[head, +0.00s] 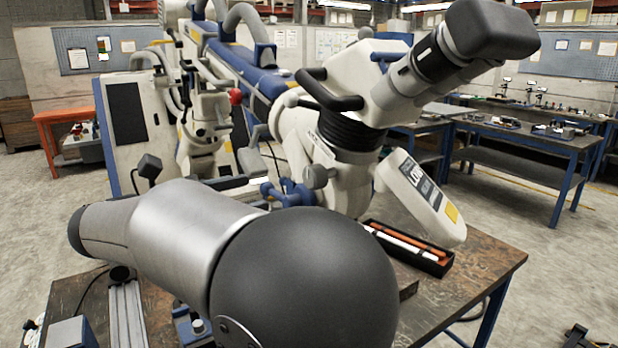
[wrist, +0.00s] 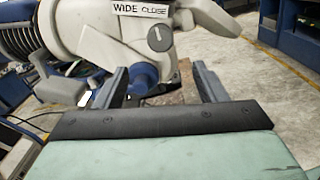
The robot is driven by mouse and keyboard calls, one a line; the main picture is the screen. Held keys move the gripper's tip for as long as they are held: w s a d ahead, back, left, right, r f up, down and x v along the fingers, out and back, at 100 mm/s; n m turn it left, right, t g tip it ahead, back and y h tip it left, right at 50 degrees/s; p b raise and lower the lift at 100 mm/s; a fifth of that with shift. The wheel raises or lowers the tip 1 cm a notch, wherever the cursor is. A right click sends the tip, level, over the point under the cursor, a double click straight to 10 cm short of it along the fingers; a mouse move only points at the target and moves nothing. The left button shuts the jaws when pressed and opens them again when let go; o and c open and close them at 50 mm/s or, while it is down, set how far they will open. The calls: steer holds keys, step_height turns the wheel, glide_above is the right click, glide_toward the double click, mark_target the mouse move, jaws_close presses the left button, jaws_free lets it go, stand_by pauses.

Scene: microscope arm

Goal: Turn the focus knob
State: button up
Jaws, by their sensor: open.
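The focus knob (wrist: 159,39) is a small round grey dial with a darker mark across it. It sits on the white microscope head just under a "WIDE CLOSE" label (wrist: 142,8) in the wrist view. In the head view, the knob (head: 317,176) shows on the side of the white microscope (head: 350,85), below the black bellows. My gripper (wrist: 160,68) is open in the wrist view, with its two dark fingers apart and pointing toward the microscope. The knob appears beyond and above the fingertips, between them sideways, not gripped. My gripper is not visible in the head view.
A blue fitting (wrist: 143,82) shows between my fingers, below the knob. In the head view, a blue handle (head: 288,192) lies beside the knob, and a black box of pens (head: 410,247) rests on the table (head: 462,283). The microscope's white angled panel (head: 420,195) juts out nearby.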

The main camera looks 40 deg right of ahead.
mark_target(308, 180)
steer(key=d, duration=0.4)
steer(key=s+d, duration=0.1)
steer(key=d, duration=0.4)
steer(key=d+p, duration=0.1)
steer(key=d, duration=0.3)
steer(key=shift+s+d, duration=0.35)
steer(key=shift+s, duration=0.05)
steer(key=shift+c, duration=0.4)
steer(key=c, duration=0.9)
